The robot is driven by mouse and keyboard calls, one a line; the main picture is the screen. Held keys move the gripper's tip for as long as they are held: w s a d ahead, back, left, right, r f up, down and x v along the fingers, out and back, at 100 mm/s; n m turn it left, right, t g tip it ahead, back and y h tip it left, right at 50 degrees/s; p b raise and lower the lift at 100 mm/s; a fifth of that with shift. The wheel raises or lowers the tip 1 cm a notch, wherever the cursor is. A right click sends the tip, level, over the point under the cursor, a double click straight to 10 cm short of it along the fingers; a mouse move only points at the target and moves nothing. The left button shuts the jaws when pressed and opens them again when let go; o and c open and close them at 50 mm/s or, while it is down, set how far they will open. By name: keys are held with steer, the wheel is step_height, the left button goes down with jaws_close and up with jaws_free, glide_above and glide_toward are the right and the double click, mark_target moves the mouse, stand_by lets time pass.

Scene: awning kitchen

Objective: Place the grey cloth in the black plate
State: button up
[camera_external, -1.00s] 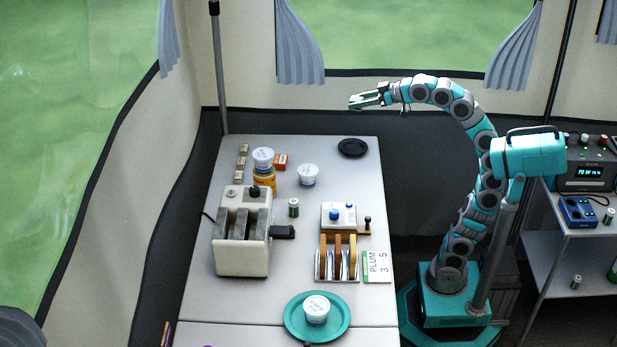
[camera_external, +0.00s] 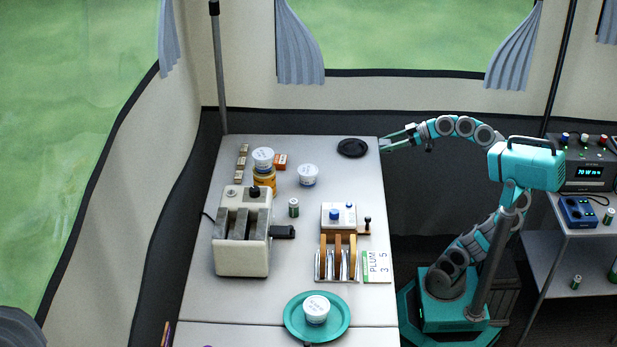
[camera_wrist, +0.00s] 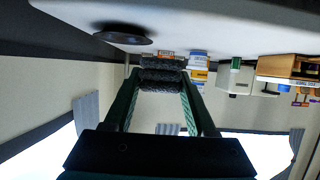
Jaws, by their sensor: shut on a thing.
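The black plate (camera_external: 353,148) lies flat at the far right corner of the white table, with nothing seen on it. It also shows in the wrist view (camera_wrist: 124,36), where the picture is upside down. My gripper (camera_external: 383,144) is beside the table's right edge, a short way right of the plate. In the wrist view my gripper (camera_wrist: 160,78) is shut on a dark grey, rolled or bunched bundle, the grey cloth (camera_wrist: 162,64). The cloth is too small to make out in the external view.
On the table (camera_external: 300,215) stand a toaster (camera_external: 242,255), stacked tubs (camera_external: 263,160), a lone tub (camera_external: 308,174), a can (camera_external: 293,208), a toast rack (camera_external: 337,260) and a teal plate (camera_external: 295,328) with a tub. The surface just left of the black plate is clear.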

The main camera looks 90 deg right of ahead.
steer(key=p, duration=0.7)
glide_above(357, 148)
steer(key=shift+a+f, duration=0.1)
steer(key=shift+f, duration=0.35)
steer(key=shift+w+f+b, duration=0.1)
steer(key=shift+f+b, duration=0.65)
steer(key=shift+f, duration=1.1)
steer(key=shift+f, duration=0.2)
steer(key=o, duration=1.3)
steer(key=shift+r, duration=0.15)
steer(key=shift+r, duration=0.15)
steer(key=b+v, duration=0.1)
steer(key=v, duration=1.1)
